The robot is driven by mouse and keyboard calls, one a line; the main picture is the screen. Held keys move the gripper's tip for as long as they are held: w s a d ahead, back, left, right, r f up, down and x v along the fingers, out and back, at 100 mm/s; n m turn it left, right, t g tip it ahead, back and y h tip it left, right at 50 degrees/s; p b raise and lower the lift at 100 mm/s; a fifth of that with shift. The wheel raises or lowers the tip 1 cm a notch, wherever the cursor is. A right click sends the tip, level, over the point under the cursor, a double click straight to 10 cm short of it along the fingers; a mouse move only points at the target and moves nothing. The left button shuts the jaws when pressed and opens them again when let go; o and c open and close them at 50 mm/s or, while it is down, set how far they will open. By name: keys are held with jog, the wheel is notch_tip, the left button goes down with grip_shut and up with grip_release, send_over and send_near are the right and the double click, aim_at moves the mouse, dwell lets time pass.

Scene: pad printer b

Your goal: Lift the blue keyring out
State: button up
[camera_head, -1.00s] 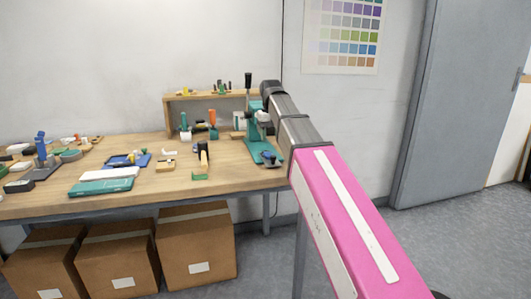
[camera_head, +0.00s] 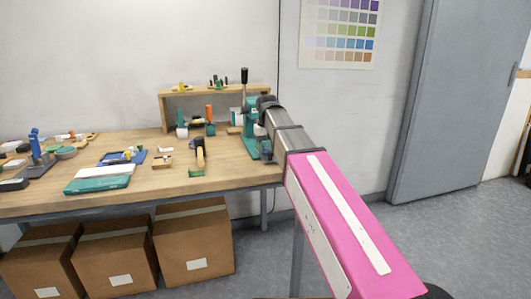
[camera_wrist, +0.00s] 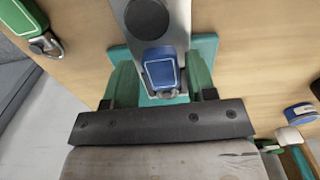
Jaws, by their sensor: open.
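The blue keyring (camera_wrist: 160,72) shows in the wrist view, a blue tag with a pale rim and a metal ring at its lower end. It lies at the end of a grey metal part (camera_wrist: 178,22) over the teal base (camera_wrist: 207,45) of the pad printer. My gripper (camera_wrist: 161,68) is open, with one green finger on each side of the keyring and visible gaps between. Whether the fingers are level with it is unclear. In the head view the teal pad printer (camera_head: 250,141) stands at the bench's right end, partly behind my arm; the keyring cannot be made out there.
A green keyring (camera_wrist: 20,17) lies upper left in the wrist view, and a blue round item (camera_wrist: 300,112) lies at right. The wooden bench (camera_head: 225,173) also holds a teal box (camera_head: 97,184), a tape dispenser (camera_head: 199,155) and a wooden shelf (camera_head: 215,91).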

jog(key=shift+f, duration=0.1)
jog(key=c, duration=0.7)
jog(key=shift+o, duration=0.2)
jog(key=shift+r, duration=0.2)
jog(key=shift+r, duration=1.8)
